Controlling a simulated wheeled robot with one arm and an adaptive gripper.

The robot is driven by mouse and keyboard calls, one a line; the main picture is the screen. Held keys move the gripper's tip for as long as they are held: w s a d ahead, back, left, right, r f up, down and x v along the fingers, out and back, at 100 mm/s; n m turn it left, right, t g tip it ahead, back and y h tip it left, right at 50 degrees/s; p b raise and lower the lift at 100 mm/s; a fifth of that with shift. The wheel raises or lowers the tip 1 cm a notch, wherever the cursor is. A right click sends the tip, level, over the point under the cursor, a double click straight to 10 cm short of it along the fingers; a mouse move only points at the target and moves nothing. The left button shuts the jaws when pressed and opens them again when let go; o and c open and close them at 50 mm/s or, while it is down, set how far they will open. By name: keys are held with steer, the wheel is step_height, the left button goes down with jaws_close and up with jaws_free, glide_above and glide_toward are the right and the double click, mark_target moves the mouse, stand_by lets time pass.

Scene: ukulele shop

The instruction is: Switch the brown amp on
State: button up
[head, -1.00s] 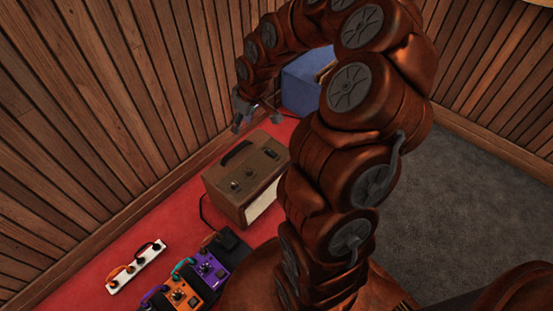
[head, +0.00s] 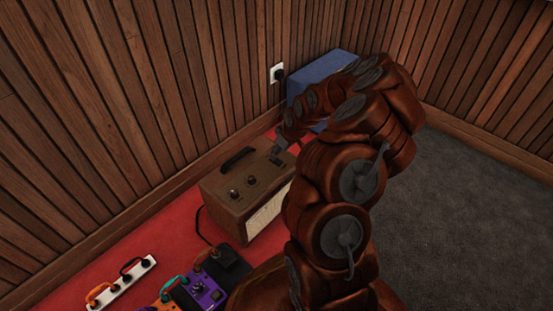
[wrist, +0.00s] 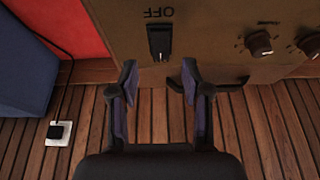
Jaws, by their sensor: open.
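The brown amp (head: 222,205) stands on the red mat with knobs and a dark handle on its top. The wrist view shows the amp's brown top panel (wrist: 207,38) close up. On it is a black switch (wrist: 160,42) with an upside-down OFF label (wrist: 158,12) beside it. I cannot tell which way the switch is tipped. My gripper (wrist: 160,78) is open and empty, its two fingers apart and just below the switch in the wrist view. In the head view my gripper (head: 281,150) is over the amp's far right end, partly hidden by my arm.
Two knobs (wrist: 259,43) sit right of the switch in the wrist view. A blue box (head: 322,72) stands behind the amp near the wall outlet (head: 276,73). Pedals (head: 204,290) and a white power strip (head: 122,284) lie in front. Wood-panelled walls enclose the corner.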

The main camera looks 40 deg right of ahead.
steer(key=shift+b+x, duration=0.6)
steer(key=shift+x, duration=1.45)
steer(key=shift+a, duration=0.1)
jaws_close()
